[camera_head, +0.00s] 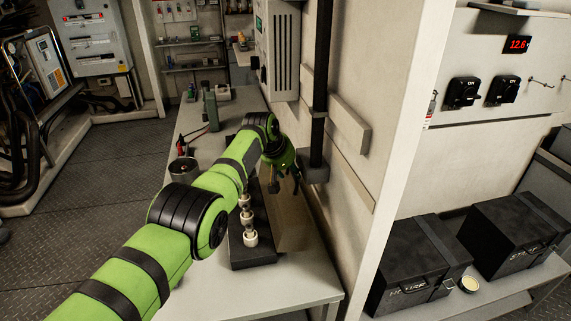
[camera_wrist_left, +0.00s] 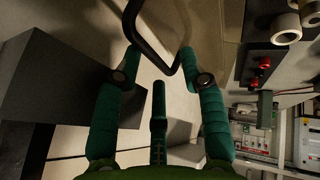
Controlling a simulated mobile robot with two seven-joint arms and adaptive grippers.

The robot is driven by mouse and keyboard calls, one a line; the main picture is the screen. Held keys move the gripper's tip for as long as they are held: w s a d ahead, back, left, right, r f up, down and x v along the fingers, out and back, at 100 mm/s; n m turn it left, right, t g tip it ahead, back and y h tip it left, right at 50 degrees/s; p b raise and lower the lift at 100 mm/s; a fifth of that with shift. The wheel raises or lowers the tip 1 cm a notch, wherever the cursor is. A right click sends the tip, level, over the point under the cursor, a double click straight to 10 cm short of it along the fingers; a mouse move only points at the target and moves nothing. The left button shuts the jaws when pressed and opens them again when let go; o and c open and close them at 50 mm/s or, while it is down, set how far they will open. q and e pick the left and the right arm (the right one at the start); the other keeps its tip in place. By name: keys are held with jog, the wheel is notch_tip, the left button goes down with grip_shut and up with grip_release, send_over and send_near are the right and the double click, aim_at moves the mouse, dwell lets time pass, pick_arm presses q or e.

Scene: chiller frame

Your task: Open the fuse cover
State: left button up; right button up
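The fuse cover (camera_head: 292,222) is a brownish, see-through panel standing open or tilted along the right side of the black fuse base (camera_head: 252,257); its exact angle is hard to tell. White fuses (camera_head: 250,238) sit in a row on the base. My left gripper (camera_head: 284,184) is above the far end of the cover. In the left wrist view its green fingers (camera_wrist_left: 158,66) are spread, with a black bent handle (camera_wrist_left: 150,45) between the tips and the tan cover (camera_wrist_left: 212,18) behind. I cannot tell whether the fingers touch the handle. My right gripper is out of view.
The fuse base stands on a grey bench (camera_head: 285,289) against a wall. A black vertical pipe (camera_head: 318,90) and a wall cabinet (camera_head: 277,50) are close to the gripper. Black boxes (camera_head: 418,262) are beyond the wall edge.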

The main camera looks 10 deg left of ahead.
pick_arm(q)
jog(key=shift+v, duration=1.1)
jog(key=v, duration=1)
jog(key=shift+w, duration=0.1)
